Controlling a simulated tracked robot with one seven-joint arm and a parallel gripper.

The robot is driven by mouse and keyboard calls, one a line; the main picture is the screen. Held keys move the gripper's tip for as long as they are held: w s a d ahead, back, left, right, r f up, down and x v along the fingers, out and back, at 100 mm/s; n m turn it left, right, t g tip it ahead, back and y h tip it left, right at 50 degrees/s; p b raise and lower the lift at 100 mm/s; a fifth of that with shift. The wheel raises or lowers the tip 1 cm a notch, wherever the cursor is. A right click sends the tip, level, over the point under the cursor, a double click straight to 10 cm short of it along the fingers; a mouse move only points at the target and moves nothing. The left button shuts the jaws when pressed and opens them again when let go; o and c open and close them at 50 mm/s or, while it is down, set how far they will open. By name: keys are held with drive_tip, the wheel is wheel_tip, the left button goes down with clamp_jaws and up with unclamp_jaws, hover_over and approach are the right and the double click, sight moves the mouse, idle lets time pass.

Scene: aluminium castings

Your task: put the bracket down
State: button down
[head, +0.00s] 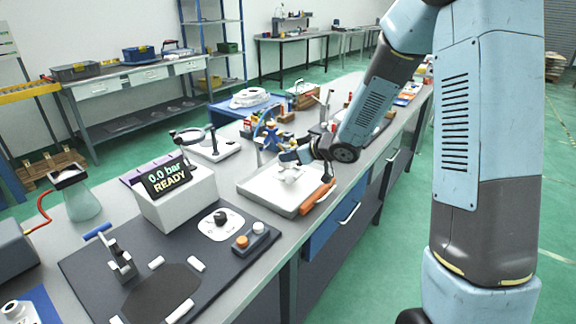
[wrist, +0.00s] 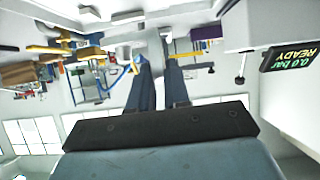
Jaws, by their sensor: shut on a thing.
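The bracket (head: 288,173) is a small pale grey casting just under my gripper (head: 290,157) in the head view, over the grey tray (head: 258,201). I cannot tell whether it touches the tray. In the wrist view, which looks upside down, the two dark fingers of my gripper (wrist: 162,78) are shut on the bracket (wrist: 155,47), a pale upright shape at their tips. Its outline blends into the pale background, and the fingers hide part of it.
An orange-handled tool (head: 318,198) lies along the tray's right edge. A white box with a "0.0 bar READY" display (head: 167,177) stands to the left, behind a dark mat (head: 92,262) with a clamp. A blue wheel-like item (head: 267,130) stands close behind my gripper.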

sight(291, 164)
drive_tip(key=shift+w+a+f, duration=0.1)
drive_tip(key=shift+w+f, duration=0.05)
drive_tip(key=shift+f, duration=0.15)
drive_tip(key=shift+w+f, duration=0.1)
drive_tip(key=shift+f, duration=1.45)
drive_tip(key=shift+f, duration=0.1)
drive_tip(key=c, duration=1.1)
unclamp_jaws()
